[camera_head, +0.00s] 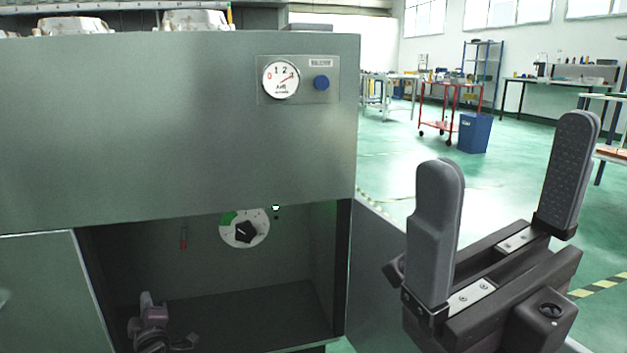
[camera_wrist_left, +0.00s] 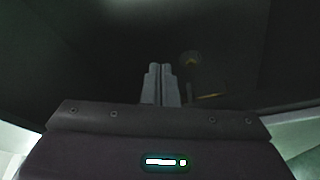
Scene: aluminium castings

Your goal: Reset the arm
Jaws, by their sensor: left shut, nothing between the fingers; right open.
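My right gripper (camera_head: 509,150) stands at the right of the head view, its two grey fingers wide apart and nothing between them. It is in front of the open floor, beside the grey machine cabinet (camera_head: 170,130). My left gripper (camera_wrist_left: 159,80) shows in the left wrist view with its two fingers together and empty. Dark surfaces surround it there. I cannot make out the left gripper clearly in the head view.
The cabinet has a dial (camera_head: 281,79), a blue knob (camera_head: 321,82) and an open dark recess (camera_head: 250,310). A round black-and-white dial (camera_head: 244,229) is on its back wall. A pinkish-grey object (camera_head: 150,322) shows low in the recess. A blue bin (camera_head: 474,133) stands farther back.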

